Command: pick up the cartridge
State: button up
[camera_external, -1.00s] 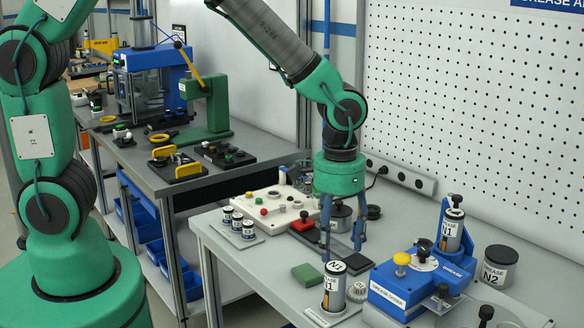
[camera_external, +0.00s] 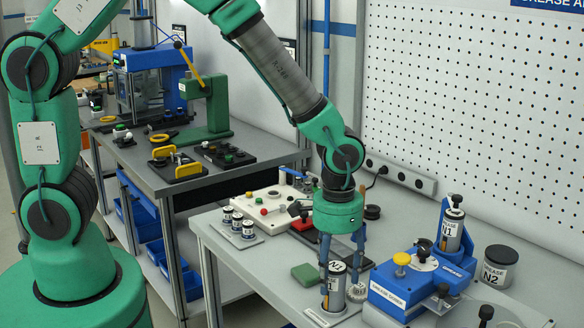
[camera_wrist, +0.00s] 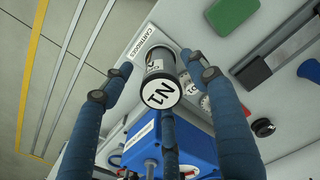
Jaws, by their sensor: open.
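The cartridge (camera_external: 335,288), a dark cylinder with a white N1 label and lid, stands upright on a small white plate (camera_external: 324,317) at the table's front edge. In the wrist view its N1 lid (camera_wrist: 160,94) faces the camera, and the plate behind it reads CARTRIDGES. My gripper (camera_external: 342,277) points down over it with its blue fingers open and spread around the cartridge.
A blue grease dosing unit (camera_external: 400,290) stands close to the right, with another N1 cartridge (camera_external: 453,228) upright in its holder. A green block (camera_external: 306,275) lies to the left, and an N2 jar (camera_external: 496,268) at the right.

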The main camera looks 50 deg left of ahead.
aim_at(334, 292)
jog(key=shift+f, duration=0.15)
jog(key=shift+w+f+b, duration=0.1)
jog(key=shift+f+b, duration=0.45)
jog(key=shift+f, duration=2)
jog(key=c, duration=1.4)
